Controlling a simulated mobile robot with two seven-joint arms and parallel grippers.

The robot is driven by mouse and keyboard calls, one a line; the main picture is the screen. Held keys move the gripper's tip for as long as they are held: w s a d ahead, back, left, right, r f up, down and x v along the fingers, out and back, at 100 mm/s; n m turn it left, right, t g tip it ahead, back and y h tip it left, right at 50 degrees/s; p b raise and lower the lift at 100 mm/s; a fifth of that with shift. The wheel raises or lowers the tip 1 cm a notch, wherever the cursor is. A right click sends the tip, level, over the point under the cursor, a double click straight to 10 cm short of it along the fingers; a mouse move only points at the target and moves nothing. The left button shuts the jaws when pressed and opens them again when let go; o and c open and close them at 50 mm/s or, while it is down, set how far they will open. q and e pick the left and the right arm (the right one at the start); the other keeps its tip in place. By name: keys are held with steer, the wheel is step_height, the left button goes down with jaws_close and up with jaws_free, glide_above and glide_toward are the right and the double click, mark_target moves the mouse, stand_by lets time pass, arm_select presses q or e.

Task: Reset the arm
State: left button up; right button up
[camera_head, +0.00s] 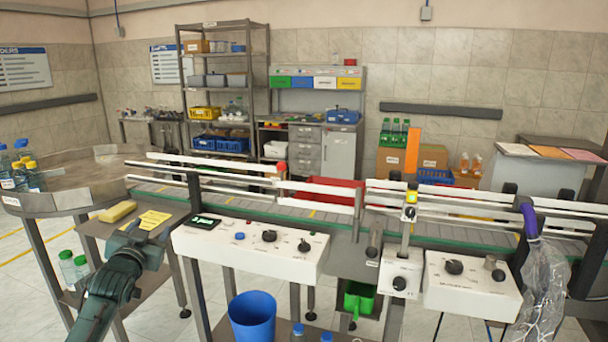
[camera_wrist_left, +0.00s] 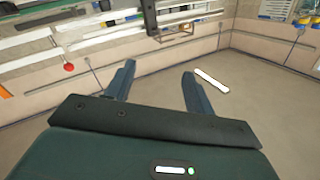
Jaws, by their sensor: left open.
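My left arm comes in from the lower left in the head view. My left gripper (camera_head: 148,232) is beside the near edge of the grey side table, close to the yellow notes. In the left wrist view the two fingers of the left gripper (camera_wrist_left: 157,82) stand apart with nothing between them. The fingertips are small and partly hidden by the wrist in the head view. My right gripper is not in view.
A yellow sponge (camera_head: 118,211) and yellow notes (camera_head: 153,220) lie on the side table. A round feeder bowl (camera_head: 70,200) with yellow-capped bottles is at left. White control boxes (camera_head: 250,248) front the conveyor (camera_head: 330,212). A blue bin (camera_head: 253,316) stands below.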

arm_select(q)
steer(key=s+d+f+g+h, duration=0.2)
steer(key=s+d+f, duration=0.4)
steer(key=f, duration=0.4)
steer(key=s+d+f+g+h, duration=0.1)
steer(key=s+d+f+g, duration=0.1)
steer(key=s+d+f, duration=0.5)
steer(key=s+d+f+g, duration=0.1)
steer(key=s+d+f, duration=0.1)
steer(key=s, duration=0.7)
steer(key=s+d+f+g+h, duration=0.1)
steer(key=s+d+f, duration=0.2)
steer(key=s+f, duration=0.2)
steer(key=s+d+f+g+h, duration=0.1)
steer(key=s+d+f, duration=0.2)
steer(key=s, duration=0.9)
steer(key=shift+s+d+f+g, duration=0.15)
steer(key=shift+s+f+g, duration=0.15)
steer(key=shift+f, duration=0.05)
